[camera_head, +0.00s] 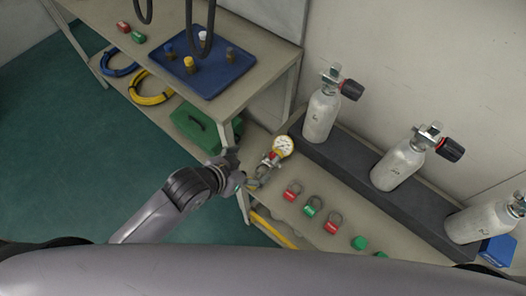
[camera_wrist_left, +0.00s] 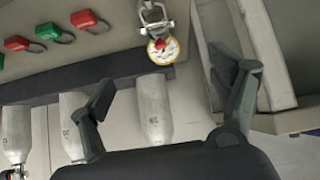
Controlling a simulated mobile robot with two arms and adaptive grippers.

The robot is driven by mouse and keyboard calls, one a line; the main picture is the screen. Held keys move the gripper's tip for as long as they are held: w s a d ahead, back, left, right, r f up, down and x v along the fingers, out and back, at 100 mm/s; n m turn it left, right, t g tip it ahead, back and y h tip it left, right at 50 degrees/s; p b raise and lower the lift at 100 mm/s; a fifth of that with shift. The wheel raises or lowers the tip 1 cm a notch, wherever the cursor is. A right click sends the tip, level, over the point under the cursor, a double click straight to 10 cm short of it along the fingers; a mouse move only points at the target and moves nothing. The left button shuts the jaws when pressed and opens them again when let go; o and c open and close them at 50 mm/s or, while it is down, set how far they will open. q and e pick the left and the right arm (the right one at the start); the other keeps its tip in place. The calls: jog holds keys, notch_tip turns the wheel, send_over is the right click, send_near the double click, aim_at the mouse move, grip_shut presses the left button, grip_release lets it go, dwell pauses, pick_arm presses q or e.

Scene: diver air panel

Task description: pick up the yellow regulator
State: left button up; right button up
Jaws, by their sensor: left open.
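A regulator with a round white gauge and a yellow rim (camera_head: 283,147) lies on the bench at the left end of the dark cylinder rack. It has a red part and a metal clamp. In the left wrist view the regulator (camera_wrist_left: 163,48) shows at the top, between and beyond the two fingers. My left gripper (camera_head: 248,172) is open and empty, just to the left of the regulator's metal clamp in the head view. No contact with the regulator is clear. My right gripper is not in view.
Three grey cylinders (camera_head: 400,166) with valves stand in a dark rack (camera_head: 345,168). Several red and green tags with shackles (camera_head: 312,207) lie on the bench in front. A table with a blue tray (camera_head: 217,76) stands at upper left, its leg (camera_head: 228,135) close to my left gripper.

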aim_at(270, 158)
pick_arm(q)
jog(key=x, duration=1)
jog(key=shift+d+f+b, duration=0.1)
jog(key=shift+d+b, duration=0.05)
jog(key=shift+b, duration=0.15)
jog(key=shift+w+d+f, duration=0.2)
jog(key=shift+w+f, duration=0.05)
jog(key=shift+x, duration=2.6)
jog(key=shift+a, duration=0.1)
jog(key=shift+c, duration=0.3)
jog(key=c, duration=1.7)
jog(key=shift+r, duration=0.1)
jog(key=shift+c, duration=0.5)
jog(key=shift+r, duration=0.1)
